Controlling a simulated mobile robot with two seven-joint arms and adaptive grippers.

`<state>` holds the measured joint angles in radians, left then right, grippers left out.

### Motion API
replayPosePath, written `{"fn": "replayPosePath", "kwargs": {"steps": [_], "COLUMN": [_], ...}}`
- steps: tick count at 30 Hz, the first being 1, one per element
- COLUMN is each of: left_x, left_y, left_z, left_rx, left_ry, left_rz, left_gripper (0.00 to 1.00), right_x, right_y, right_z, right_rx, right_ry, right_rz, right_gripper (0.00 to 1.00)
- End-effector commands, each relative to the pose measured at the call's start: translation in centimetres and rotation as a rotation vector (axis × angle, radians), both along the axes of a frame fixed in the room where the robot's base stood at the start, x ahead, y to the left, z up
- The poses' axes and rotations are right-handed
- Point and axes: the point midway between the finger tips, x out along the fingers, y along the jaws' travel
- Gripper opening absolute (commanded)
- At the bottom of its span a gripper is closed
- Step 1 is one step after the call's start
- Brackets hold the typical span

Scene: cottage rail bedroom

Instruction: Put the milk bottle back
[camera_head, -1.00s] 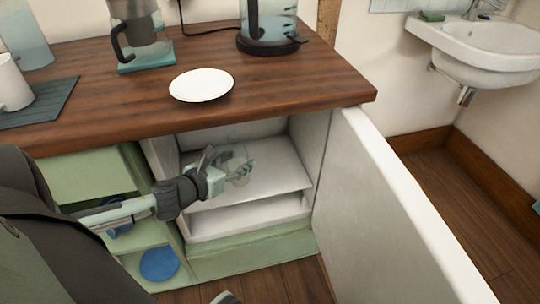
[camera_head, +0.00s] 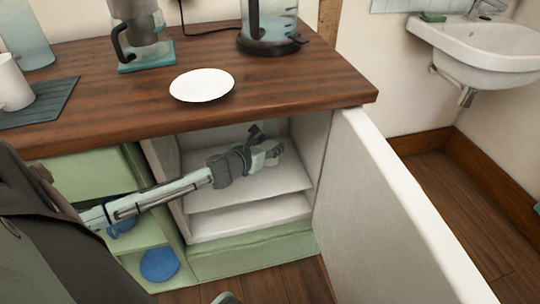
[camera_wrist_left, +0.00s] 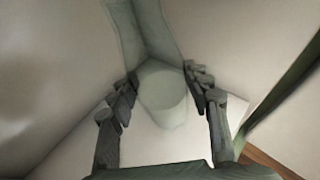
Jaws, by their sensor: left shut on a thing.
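The milk bottle (camera_wrist_left: 163,92) shows in the left wrist view as a pale, rounded cylinder between my left gripper's dark fingers. My left gripper (camera_head: 268,148) reaches inside the open fridge compartment and is shut on the bottle, near the back. It also shows in the left wrist view (camera_wrist_left: 163,98). In the head view the bottle is mostly hidden by the gripper. The white fridge shelf (camera_head: 285,182) lies beneath. From these views I cannot tell whether the bottle touches the shelf.
The fridge door (camera_head: 400,215) stands wide open on the right. The wooden counter (camera_head: 300,95) overhangs the compartment and bears a white plate (camera_head: 202,85) and a kettle (camera_head: 268,28). Green open shelves (camera_head: 150,235) with blue dishes stand left of the fridge.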

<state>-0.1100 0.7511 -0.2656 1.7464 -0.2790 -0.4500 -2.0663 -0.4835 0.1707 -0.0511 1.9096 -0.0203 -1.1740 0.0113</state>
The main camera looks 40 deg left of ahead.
Motion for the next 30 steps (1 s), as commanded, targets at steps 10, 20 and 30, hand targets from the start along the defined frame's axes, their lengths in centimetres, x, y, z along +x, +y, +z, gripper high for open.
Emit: {"fn": "replayPosePath", "kwargs": {"steps": [10,20,30], "left_x": [0.0,0.4,0.4], "left_y": [0.0,0.0,0.0], "left_z": [-3.7,-4.5,-4.9], "left_rx": [-0.004,0.000,0.000], "left_ry": [-0.001,-0.003,0.000], "left_rz": [0.004,0.000,0.001], "left_gripper": [0.01,0.01,0.69], "right_x": [0.1,0.2,0.2], "right_y": [-0.5,-0.4,-0.4], "right_z": [2.0,2.4,2.6], "right_rx": [-0.016,-0.017,-0.017], "right_ry": [-0.014,-0.016,-0.017], "right_rz": [-0.001,-0.001,0.000], "right_gripper": [0.73,0.73,0.73]}}
